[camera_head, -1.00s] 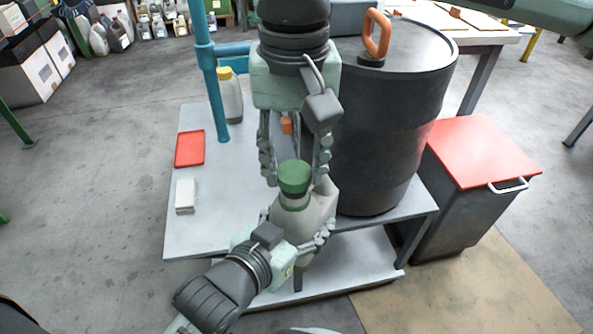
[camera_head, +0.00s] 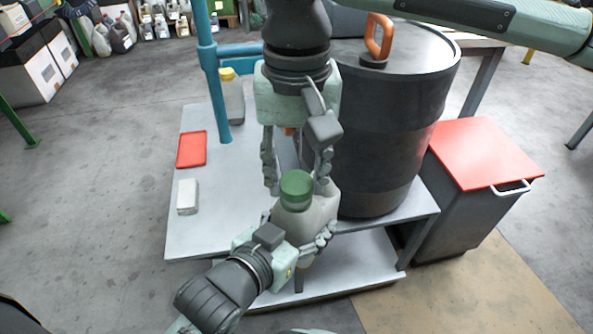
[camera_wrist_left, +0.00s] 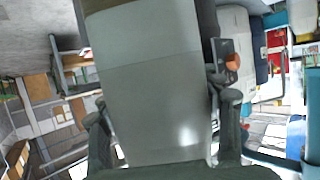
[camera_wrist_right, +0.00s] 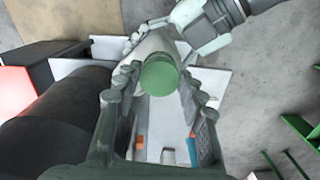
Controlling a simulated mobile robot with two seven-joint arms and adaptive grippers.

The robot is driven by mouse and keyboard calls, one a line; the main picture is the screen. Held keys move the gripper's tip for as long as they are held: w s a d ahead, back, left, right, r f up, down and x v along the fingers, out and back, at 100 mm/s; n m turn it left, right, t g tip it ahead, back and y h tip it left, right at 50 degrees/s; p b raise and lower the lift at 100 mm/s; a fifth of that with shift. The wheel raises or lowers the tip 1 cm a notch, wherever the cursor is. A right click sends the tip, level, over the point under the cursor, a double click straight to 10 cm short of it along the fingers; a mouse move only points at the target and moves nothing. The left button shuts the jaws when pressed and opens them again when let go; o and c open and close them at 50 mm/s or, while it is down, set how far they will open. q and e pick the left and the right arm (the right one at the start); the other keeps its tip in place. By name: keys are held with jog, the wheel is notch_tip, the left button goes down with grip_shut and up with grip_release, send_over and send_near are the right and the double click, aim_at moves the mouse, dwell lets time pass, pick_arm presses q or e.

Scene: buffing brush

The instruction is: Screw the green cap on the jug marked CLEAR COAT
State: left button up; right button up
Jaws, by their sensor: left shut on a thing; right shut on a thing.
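The pale jug (camera_head: 304,218) is held off the floor at the front edge of the cart. Its marking is not readable here. In the left wrist view its smooth grey body (camera_wrist_left: 150,90) fills the middle. My left gripper (camera_head: 300,240) is shut on the jug's body from the lower left. The green cap (camera_head: 296,187) sits at the top of the jug's neck; I cannot tell how far it is threaded. My right gripper (camera_head: 297,180) reaches from above, shut on the cap. In the right wrist view the cap (camera_wrist_right: 159,76) lies between its fingers.
A large dark drum (camera_head: 385,130) with an orange handle stands close to the right. A jug with a yellow cap (camera_head: 232,100), a red tray (camera_head: 191,149) and a white block (camera_head: 187,197) are on the cart (camera_head: 215,225). A red-lidded bin (camera_head: 480,155) stands at the right.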

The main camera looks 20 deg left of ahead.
jog(key=shift+f, duration=0.55)
jog(key=m, duration=0.5)
jog(key=shift+a+m, duration=0.15)
jog(key=shift+m, duration=0.25)
jog(key=m, duration=0.4)
jog(key=shift+a+m, duration=0.1)
jog(key=shift+m, duration=0.3)
jog(key=m, duration=0.6)
jog(key=shift+w+m, duration=0.1)
jog(key=shift+m, duration=0.2)
jog(key=o, duration=0.7)
